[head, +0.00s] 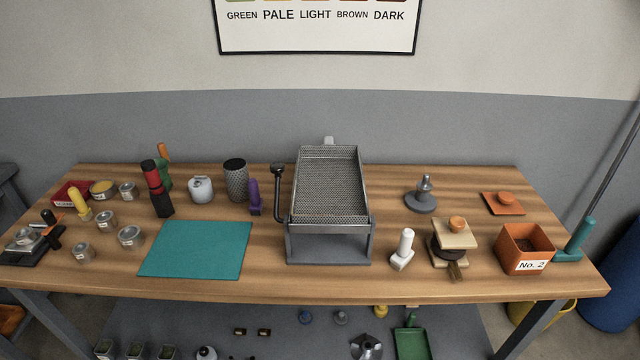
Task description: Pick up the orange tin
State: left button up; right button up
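The orange tin (511,254) is a square, open-topped box with a white "No. 2" label on its front. It stands upright near the right end of the wooden table, close to the front edge. Dark contents show inside it. An orange square lid with a round knob (503,202) lies apart on the table behind it. Neither of my grippers is in the head view.
Left of the tin are a block stack with an orange knob (455,233) and a white-handled tool (403,249). A mesh tray on a stand (330,250) occupies the middle. The teal mat (195,249) is bare.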

aim_at(521, 249)
jog(key=z, duration=1.3)
jog(key=u, duration=0.25)
jog(key=i+l+u, duration=0.15)
jog(key=l+u, duration=0.25)
jog(key=i+l+u, duration=0.1)
jog(key=l+u, duration=0.35)
